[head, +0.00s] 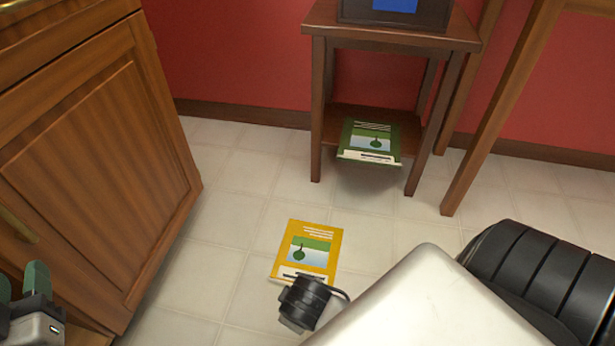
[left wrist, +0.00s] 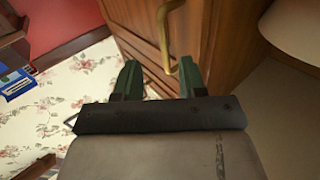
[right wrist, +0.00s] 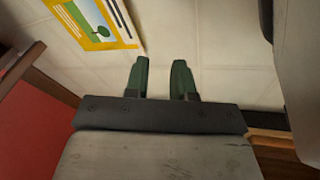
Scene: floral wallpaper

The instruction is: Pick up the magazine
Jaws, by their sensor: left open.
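A yellow magazine (head: 309,247) with a green and blue picture lies flat on the tiled floor. It also shows at the top left of the right wrist view (right wrist: 95,22). A green magazine (head: 370,141) lies on the lower shelf of the small wooden table. My left gripper (head: 36,272) is at the lower left, in front of the wooden cabinet; in the left wrist view (left wrist: 160,66) it is open and empty. My right gripper (right wrist: 161,64) is open and empty, with the yellow magazine off to its left; the head view hides its fingers behind my arm.
The wooden cabinet (head: 95,150) stands on the left; its handle (left wrist: 163,35) is close to my left fingers. The small table (head: 390,42) bears a dark box (head: 395,12). Another wooden leg (head: 485,130) stands at its right. The tile floor (head: 225,210) around the yellow magazine is clear.

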